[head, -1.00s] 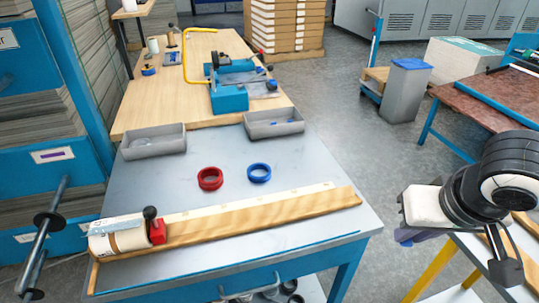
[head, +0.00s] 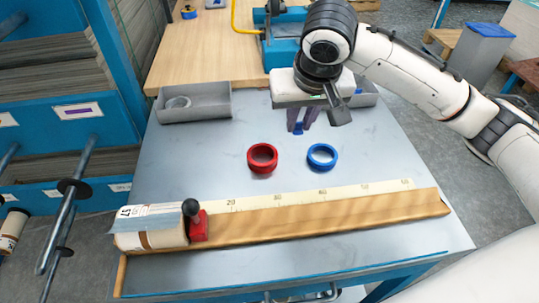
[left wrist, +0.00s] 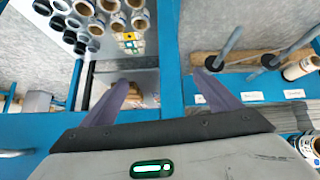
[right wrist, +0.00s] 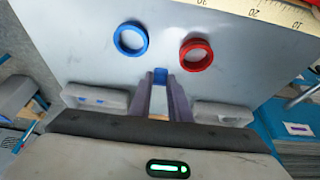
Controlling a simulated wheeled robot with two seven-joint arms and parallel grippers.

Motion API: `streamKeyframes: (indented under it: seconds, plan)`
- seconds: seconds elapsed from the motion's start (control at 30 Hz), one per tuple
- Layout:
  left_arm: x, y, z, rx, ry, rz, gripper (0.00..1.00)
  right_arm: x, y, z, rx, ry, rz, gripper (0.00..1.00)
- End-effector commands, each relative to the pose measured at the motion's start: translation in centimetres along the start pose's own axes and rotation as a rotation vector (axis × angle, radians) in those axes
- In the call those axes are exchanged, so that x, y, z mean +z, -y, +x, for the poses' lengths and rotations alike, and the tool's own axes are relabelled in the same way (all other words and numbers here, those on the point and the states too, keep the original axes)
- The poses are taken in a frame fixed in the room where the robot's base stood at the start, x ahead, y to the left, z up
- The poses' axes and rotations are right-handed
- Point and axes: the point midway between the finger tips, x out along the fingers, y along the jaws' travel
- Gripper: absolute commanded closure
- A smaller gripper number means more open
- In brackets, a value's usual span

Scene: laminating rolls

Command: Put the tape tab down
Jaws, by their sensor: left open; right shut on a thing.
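The tape tab (head: 298,129) is a small blue piece between the fingertips of my right gripper (head: 303,124). It also shows in the right wrist view (right wrist: 160,75), pinched at the finger ends. The gripper points down over the grey table, behind the red ring (head: 262,157) and the blue ring (head: 322,156). I cannot tell whether the tab touches the table. My left gripper (left wrist: 163,82) is open and empty in the left wrist view, above blue frames and shelves. It is outside the head view.
A grey tray (head: 195,105) stands at the back left of the table. Another grey tray (right wrist: 95,99), holding blue bits, is partly hidden behind my right gripper. A wooden ruler board (head: 330,208) with a roll (head: 150,228) lies along the front. Bare table surrounds the rings.

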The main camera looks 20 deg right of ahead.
Motion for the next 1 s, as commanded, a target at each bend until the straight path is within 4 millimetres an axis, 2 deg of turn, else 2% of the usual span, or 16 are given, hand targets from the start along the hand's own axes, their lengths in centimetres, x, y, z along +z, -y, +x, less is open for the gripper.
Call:
streamKeyframes:
  seconds: [0.03, 0.23, 0.47, 0.7, 1.0]
  plan:
    - [0.0, -0.2, 0.3, 0.005, -0.005, 0.002, 0.17, 0.1, -0.1, 1.3, 0.008, 0.002, 0.013, 1.0]
    - [-0.5, -0.7, 0.4, 0.012, -0.016, 0.003, 0.17, 1.3, 0.1, 4.6, 0.01, 0.002, 0.015, 1.0]
    - [-0.5, -0.6, 0.5, 0.011, -0.017, 0.003, 0.17, 2.1, 0.1, 6.4, 0.007, 0.0, 0.014, 1.0]
    - [-0.5, -0.5, 0.8, 0.009, -0.022, 0.003, 0.17, 3.3, 0.1, 9.3, 0.008, 0.001, 0.013, 1.0]
    - [-0.9, -0.5, 0.7, 0.008, -0.028, 0.003, 0.17, 3.4, 0.1, 9.4, 0.007, 0.0, 0.013, 1.0]
